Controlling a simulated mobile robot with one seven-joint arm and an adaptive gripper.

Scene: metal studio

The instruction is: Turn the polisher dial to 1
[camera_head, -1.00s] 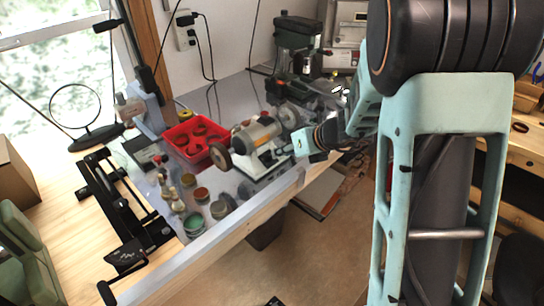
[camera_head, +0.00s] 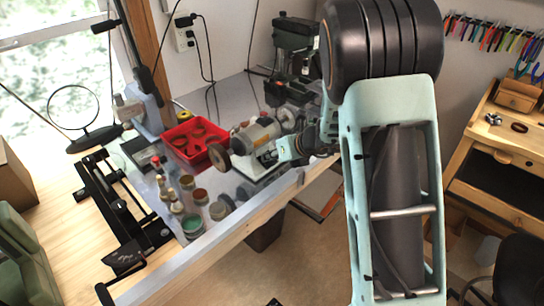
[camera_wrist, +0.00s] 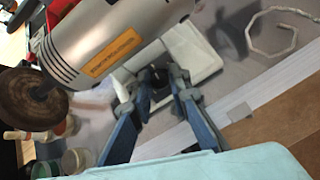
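The polisher (camera_head: 257,134) is a grey motor on a white base on the metal-topped bench, with a brown buffing wheel (camera_head: 219,157) at its left. In the wrist view the motor (camera_wrist: 105,35) carries an orange label, and the white base (camera_wrist: 195,52) lies beyond my fingers. A small dark knob, seemingly the dial (camera_wrist: 157,84), sits at the front of the base. My gripper (camera_wrist: 160,82) has its blue-grey fingertips apart on either side of this knob; I cannot tell whether they touch it. In the head view my gripper (camera_head: 283,153) is at the polisher's front and hides the dial.
A red tray (camera_head: 192,140) stands behind the wheel. Several jars (camera_head: 193,224) and small bottles stand left of the polisher. A second machine (camera_head: 292,92) stands behind it. The bench's front edge (camera_head: 235,232) runs just below my gripper.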

